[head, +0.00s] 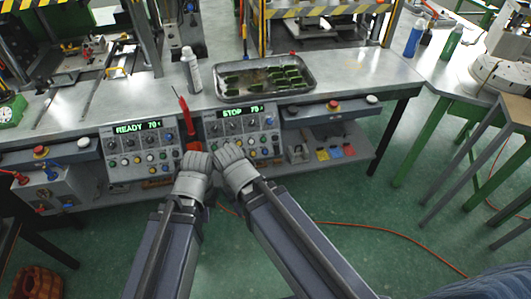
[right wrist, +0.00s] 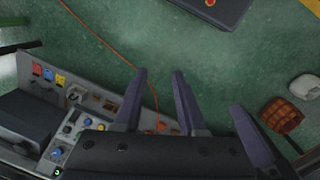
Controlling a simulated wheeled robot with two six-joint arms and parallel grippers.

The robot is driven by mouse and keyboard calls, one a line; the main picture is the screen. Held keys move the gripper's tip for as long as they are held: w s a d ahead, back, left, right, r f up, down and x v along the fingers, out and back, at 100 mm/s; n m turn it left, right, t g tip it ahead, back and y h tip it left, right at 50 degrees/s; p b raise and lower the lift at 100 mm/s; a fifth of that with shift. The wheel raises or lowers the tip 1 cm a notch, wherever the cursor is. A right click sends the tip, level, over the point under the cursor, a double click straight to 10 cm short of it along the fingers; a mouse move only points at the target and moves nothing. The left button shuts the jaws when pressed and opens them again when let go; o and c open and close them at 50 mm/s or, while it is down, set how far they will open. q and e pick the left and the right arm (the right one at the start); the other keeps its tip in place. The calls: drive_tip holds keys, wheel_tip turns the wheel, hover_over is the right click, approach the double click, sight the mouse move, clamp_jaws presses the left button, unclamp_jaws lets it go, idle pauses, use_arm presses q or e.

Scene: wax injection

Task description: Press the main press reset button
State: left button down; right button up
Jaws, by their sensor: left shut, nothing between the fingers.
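Two control panels hang on the front of the bench, each with rows of coloured buttons. The left panel (head: 139,147) has a green display reading READY 70. The right panel (head: 262,143) has a green display reading STOP 70. No button label is legible, so I cannot tell which is the reset button. My left gripper (head: 197,160) is shut and empty before the gap between the panels. My right gripper (head: 230,152) is beside it, before the STOP panel's lower left part, which it partly hides.
A metal tray (head: 222,87) with green pieces and a spray can (head: 190,70) stand on the bench. A red pointed object (head: 183,105) rises between the panels. Red emergency buttons (head: 333,106) (head: 41,152) flank them. An orange cable (head: 375,232) crosses the green floor.

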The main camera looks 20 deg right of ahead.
clamp_jaws()
idle(1.4)
